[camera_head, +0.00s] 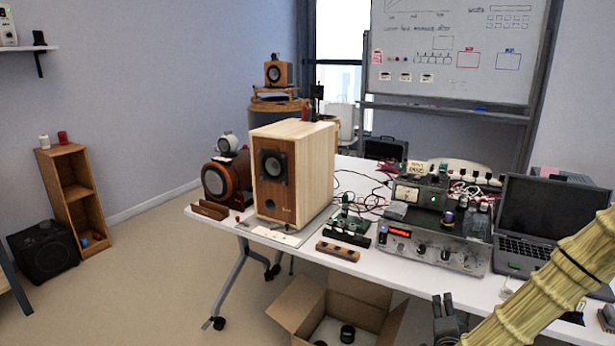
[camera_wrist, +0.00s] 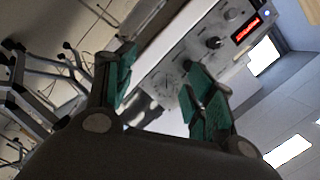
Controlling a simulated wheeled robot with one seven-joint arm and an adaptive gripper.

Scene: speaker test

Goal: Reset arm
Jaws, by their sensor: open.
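My gripper (camera_wrist: 160,82) is open in the wrist view, with its two teal-padded fingers apart and nothing between them. In the head view my gripper (camera_head: 443,300) shows at the bottom right, dark and small, in front of the table's front edge. My yellow ribbed arm crosses the lower right corner of the head view and hides part of the table and laptop. In the wrist view, a silver instrument with a red display (camera_wrist: 246,29) lies beyond the fingertips.
The white table (camera_head: 316,265) holds a wooden speaker (camera_head: 315,160), a silver instrument (camera_head: 430,250) and a laptop (camera_head: 545,215). An open cardboard box (camera_head: 300,312) sits on the floor below the front edge. Floor at the left is mostly clear, beside a small wooden shelf (camera_head: 70,190).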

